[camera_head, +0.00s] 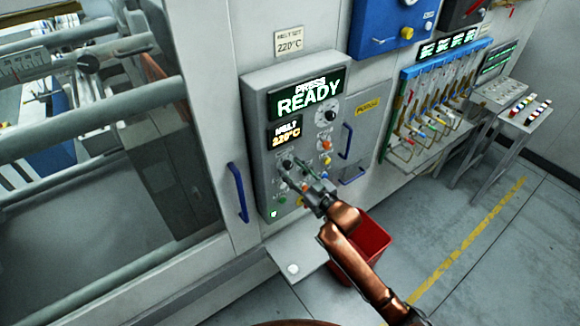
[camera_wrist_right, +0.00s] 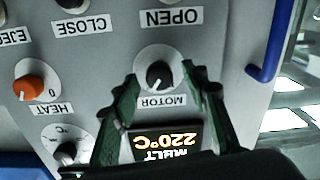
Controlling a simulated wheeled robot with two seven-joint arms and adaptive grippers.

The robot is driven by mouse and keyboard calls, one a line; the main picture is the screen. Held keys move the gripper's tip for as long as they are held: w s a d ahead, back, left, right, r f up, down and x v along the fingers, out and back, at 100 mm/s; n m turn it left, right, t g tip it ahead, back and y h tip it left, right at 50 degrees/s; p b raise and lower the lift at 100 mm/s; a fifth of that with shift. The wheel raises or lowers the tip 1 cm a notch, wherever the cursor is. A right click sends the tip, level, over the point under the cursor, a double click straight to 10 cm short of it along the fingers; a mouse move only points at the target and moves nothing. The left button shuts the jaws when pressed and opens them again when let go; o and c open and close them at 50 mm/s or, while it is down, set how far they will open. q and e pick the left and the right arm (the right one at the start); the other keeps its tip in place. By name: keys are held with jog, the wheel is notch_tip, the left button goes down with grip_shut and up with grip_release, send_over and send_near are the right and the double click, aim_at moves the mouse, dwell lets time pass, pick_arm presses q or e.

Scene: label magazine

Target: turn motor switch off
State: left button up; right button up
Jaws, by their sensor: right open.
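The motor switch (camera_wrist_right: 158,75) is a black round knob on a pale plate, with a MOTOR label that appears upside down in the right wrist view. A small light mark shows on the knob, but I cannot tell its on or off position. My right gripper (camera_wrist_right: 159,72) is open, with one green-edged finger on each side of the knob. I cannot tell whether either finger touches it. In the head view my right gripper (camera_head: 297,176) is in front of the lower part of the grey control panel (camera_head: 256,120). My left gripper is not in view.
The orange HEAT knob (camera_wrist_right: 30,88) and the OPEN (camera_wrist_right: 178,16) and CLOSE (camera_wrist_right: 85,27) labels surround the motor switch. The display (camera_head: 306,97) reads PRESS READY. A blue handle (camera_head: 238,193) is left of the panel. A red bin (camera_head: 372,240) stands below my right arm.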

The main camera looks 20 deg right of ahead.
jog(key=shift+w+a, duration=0.15)
jog(key=shift+w, duration=0.3)
jog(key=shift+c, duration=0.2)
grip_shut()
